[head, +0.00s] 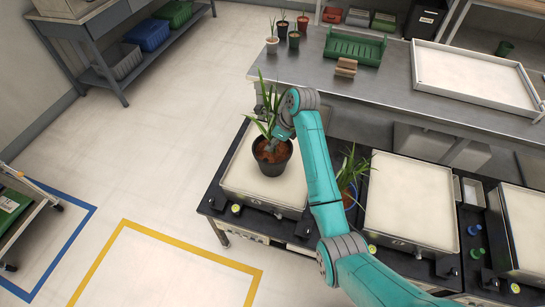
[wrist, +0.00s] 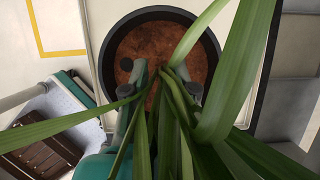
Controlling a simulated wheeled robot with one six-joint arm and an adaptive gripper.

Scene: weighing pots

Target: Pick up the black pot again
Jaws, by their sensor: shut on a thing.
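The black pot (head: 271,163) holds brown soil and a long-leaved green plant (head: 266,104). It stands upright on, or just over, the pale plate of the left scale (head: 241,172). My gripper (head: 268,146) reaches down over the soil from the right. In the wrist view the black pot (wrist: 212,55) shows as a dark ring around the soil (wrist: 160,42). There my gripper (wrist: 161,76) has its fingers inside the rim, closed on the base of the plant. Leaves hide part of the fingers and the pot's near side.
Another leafy plant (head: 352,169) stands right of my arm, its pot partly hidden. The middle scale (head: 410,200) and right scale (head: 525,225) are bare. The bench behind holds a green crate (head: 354,45), a white tray (head: 475,75) and small pots.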

